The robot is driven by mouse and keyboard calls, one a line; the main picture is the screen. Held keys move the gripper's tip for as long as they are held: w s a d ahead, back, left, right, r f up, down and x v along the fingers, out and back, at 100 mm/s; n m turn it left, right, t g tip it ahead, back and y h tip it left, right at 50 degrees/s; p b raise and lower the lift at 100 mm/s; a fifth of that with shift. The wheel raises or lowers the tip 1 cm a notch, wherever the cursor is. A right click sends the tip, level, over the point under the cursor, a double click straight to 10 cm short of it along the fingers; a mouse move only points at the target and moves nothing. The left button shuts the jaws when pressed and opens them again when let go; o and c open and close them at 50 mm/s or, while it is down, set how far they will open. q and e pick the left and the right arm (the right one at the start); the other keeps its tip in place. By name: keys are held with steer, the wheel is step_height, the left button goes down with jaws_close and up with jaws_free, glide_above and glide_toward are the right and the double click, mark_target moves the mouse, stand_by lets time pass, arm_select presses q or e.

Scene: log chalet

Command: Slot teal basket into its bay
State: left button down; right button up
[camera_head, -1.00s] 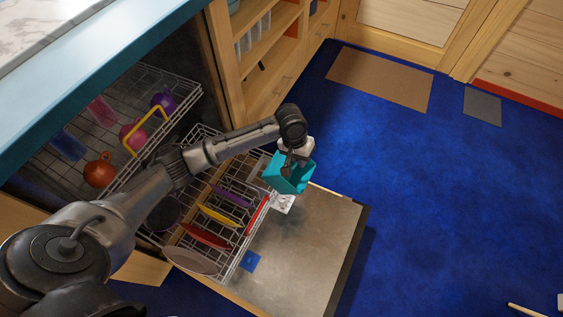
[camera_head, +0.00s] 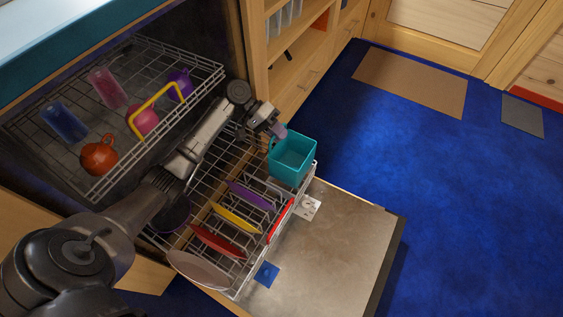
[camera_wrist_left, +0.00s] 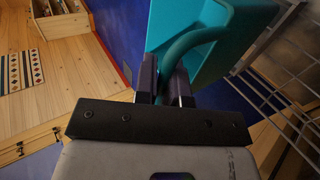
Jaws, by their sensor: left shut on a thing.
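The teal basket (camera_head: 292,160) is an open box with a loop handle, upright at the far right corner of the lower dishwasher rack (camera_head: 245,277). I cannot tell whether it rests in the rack or hangs just above it. My left gripper (camera_head: 278,131) is shut on the basket's handle, at the basket's far left side. In the left wrist view, the gripper's dark fingers (camera_wrist_left: 168,84) pinch the teal handle, and the basket (camera_wrist_left: 160,25) extends beyond them beside the rack wires. The bay's floor is hidden by the basket. My right gripper is not in view.
The lower rack holds purple, yellow and red plates and a pale dish (camera_head: 198,268). The upper rack (camera_head: 160,138) holds cups and an orange pot (camera_head: 99,156). The open dishwasher door (camera_head: 340,245) lies below.

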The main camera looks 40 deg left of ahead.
mark_target(277, 147)
arm_select(q)
step_height(277, 147, down, 9)
steer(key=b, duration=0.4)
steer(key=shift+d+r, duration=0.1)
steer(key=shift+r, duration=0.1)
steer(key=c, duration=1.2)
jaws_free()
steer(key=shift+r, duration=0.1)
